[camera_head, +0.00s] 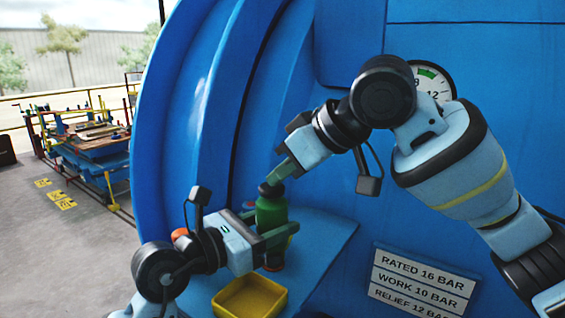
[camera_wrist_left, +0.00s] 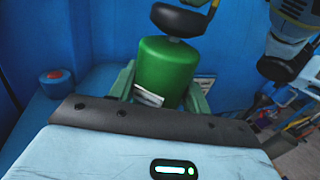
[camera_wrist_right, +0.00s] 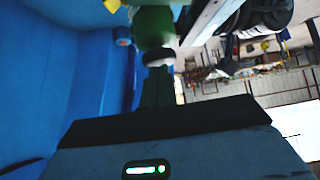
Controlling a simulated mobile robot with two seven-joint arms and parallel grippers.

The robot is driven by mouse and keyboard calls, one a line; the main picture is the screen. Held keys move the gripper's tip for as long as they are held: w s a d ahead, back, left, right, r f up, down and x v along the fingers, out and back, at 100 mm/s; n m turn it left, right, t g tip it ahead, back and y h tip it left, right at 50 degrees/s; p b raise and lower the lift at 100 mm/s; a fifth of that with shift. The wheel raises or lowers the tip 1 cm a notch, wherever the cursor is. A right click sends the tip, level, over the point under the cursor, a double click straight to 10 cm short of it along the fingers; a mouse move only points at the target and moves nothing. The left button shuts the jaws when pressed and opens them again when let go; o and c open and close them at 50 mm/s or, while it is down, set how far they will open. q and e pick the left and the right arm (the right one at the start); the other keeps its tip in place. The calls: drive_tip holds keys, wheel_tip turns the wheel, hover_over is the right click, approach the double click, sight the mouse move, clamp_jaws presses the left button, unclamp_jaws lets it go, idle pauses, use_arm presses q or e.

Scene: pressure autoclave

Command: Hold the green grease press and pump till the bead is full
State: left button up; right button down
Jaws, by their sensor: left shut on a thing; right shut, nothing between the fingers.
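The green grease press (camera_head: 271,215) stands upright at the blue ledge, with a black cap (camera_head: 270,188) on top. My left gripper (camera_head: 276,236) is shut around its body; the left wrist view shows a finger on each side of the green body (camera_wrist_left: 166,72). My right gripper (camera_head: 274,178) is shut and empty, its fingertips just above or at the black cap; contact is not clear. In the right wrist view the cap (camera_wrist_right: 158,57) lies close beyond the fingertips. I cannot make out a grease bead.
A yellow tray (camera_head: 250,293) sits below the press. A red-topped knob (camera_wrist_left: 55,77) is on the blue ledge. A pressure gauge (camera_head: 434,78) is partly hidden behind my right arm. A rating plate (camera_head: 423,283) is at lower right. A cluttered workbench (camera_head: 90,140) stands far left.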

sight(283, 189)
drive_tip(key=shift+f, duration=0.3)
wheel_tip(283, 189, up, 5)
drive_tip(key=shift+f, duration=0.15)
drive_tip(key=v, duration=1)
idle(1.0)
wheel_tip(283, 189, up, 2)
drive_tip(key=shift+w+a+r, duration=0.1)
drive_tip(key=shift+r, duration=0.05)
